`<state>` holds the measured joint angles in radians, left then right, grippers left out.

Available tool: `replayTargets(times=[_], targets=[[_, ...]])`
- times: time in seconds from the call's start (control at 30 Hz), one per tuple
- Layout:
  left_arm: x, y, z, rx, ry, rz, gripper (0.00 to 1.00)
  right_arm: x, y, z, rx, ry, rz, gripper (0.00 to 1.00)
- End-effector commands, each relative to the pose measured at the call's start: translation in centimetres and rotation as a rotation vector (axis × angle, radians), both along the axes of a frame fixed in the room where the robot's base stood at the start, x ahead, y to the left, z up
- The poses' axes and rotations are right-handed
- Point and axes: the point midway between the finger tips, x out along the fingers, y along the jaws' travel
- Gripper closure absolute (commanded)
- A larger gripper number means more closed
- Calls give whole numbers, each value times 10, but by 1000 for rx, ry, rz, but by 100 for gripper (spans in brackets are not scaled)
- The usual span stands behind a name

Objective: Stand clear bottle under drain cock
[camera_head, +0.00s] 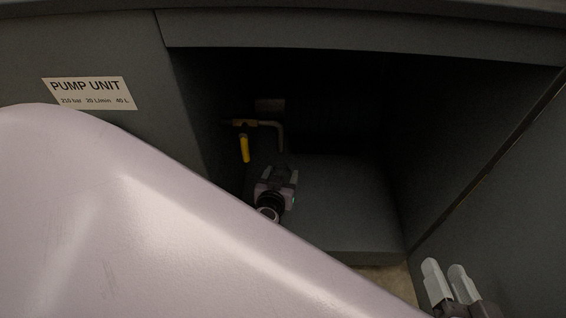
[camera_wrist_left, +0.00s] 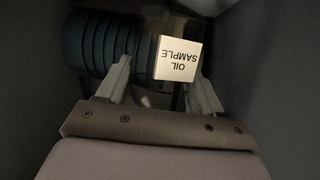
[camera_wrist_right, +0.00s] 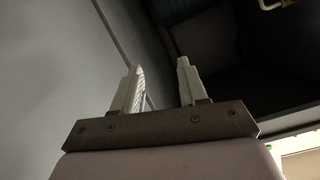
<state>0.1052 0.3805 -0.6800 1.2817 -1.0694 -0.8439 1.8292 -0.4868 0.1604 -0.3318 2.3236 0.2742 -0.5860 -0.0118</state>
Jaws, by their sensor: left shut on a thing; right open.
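The drain cock (camera_head: 246,122) is a brass pipe at the back left of the dark cabinet opening, with a yellow lever (camera_head: 245,148) hanging down and a spout (camera_head: 281,139) bent downward. My left gripper (camera_head: 281,174) is inside the opening, just below the spout in the picture. In the left wrist view it is shut on the clear bottle, whose white "OIL SAMPLE" label (camera_wrist_left: 177,59) appears upside down. The bottle's clear body is dim there, and I cannot make it out in the head view. My right gripper (camera_head: 446,270) is open and empty outside the opening, at lower right.
A dark teal ribbed cylinder (camera_wrist_left: 95,45) lies beside the bottle in the left wrist view. The cabinet floor (camera_head: 350,215) is bare to the right of my left gripper. A "PUMP UNIT" plate (camera_head: 88,93) is on the left panel. My left arm covers much of the lower left.

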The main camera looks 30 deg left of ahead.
Motion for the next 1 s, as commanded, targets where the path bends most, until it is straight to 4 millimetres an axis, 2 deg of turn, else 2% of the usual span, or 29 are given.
replayTargets(times=[0.03,0.2,0.37,0.6,1.0], targets=[[0,0,-15,2,3,0,63,-1,-3,-6,-15,-17,-4,57],[0,-1,-47,0,1,0,63,-4,-13,-7,-75,-94,-24,57],[0,0,-60,1,0,0,63,-5,-18,-4,-104,-134,-35,57],[0,0,-92,1,0,0,63,-9,-27,-4,-163,-215,-51,57],[0,-1,-95,0,0,0,63,-9,-29,1,-175,-233,-54,57]])
